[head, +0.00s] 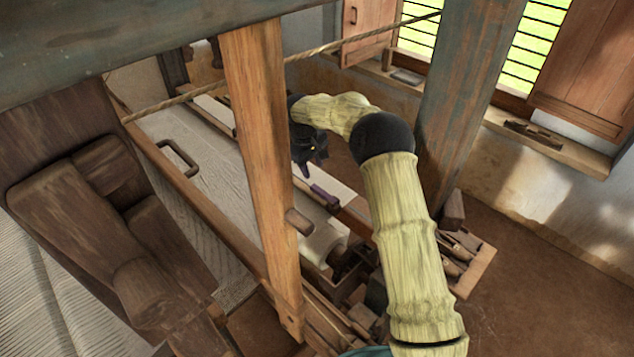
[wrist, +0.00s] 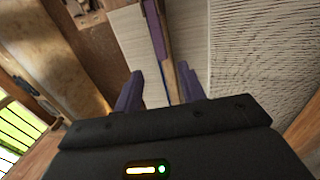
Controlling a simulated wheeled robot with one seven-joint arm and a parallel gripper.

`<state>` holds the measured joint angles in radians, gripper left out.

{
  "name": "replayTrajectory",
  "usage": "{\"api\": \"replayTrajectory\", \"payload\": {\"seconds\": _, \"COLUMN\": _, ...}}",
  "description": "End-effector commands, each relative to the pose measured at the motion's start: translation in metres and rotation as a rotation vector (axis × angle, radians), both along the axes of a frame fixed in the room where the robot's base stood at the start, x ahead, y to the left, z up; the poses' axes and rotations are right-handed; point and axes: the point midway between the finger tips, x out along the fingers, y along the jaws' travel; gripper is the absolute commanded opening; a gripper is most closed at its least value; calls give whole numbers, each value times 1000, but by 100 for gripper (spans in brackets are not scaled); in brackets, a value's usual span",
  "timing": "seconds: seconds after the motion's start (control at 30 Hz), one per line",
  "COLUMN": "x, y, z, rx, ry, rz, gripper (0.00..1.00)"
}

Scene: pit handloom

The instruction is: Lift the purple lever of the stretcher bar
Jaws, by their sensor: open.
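The purple lever (head: 324,196) lies along the wooden stretcher bar (head: 350,216), over the pale cloth, just right of the upright post in the head view. In the wrist view the lever (wrist: 155,30) runs along the bar near the top middle. My gripper (head: 306,160) is black with dark purple fingers and is above the cloth, close to the lever's far end. In the wrist view its two fingers (wrist: 160,72) are apart, with the bar and pale cloth showing between them. Nothing is held. The post hides part of the bar and cloth.
The wooden upright post (head: 262,150) stands left of my gripper. A rope (head: 330,46) slants behind it. A blue-grey pillar (head: 465,100) stands to the right. A tray of shuttles (head: 468,262) is at lower right. The floor at far right is clear.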

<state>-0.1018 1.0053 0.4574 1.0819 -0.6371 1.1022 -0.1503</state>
Motion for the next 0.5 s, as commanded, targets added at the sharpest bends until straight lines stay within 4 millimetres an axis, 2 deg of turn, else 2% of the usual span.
{"api": "replayTrajectory", "payload": {"seconds": 0.5, "x": 11, "y": -12, "z": -80, "rx": 1, "ry": 3, "rz": 0, "gripper": 40}}
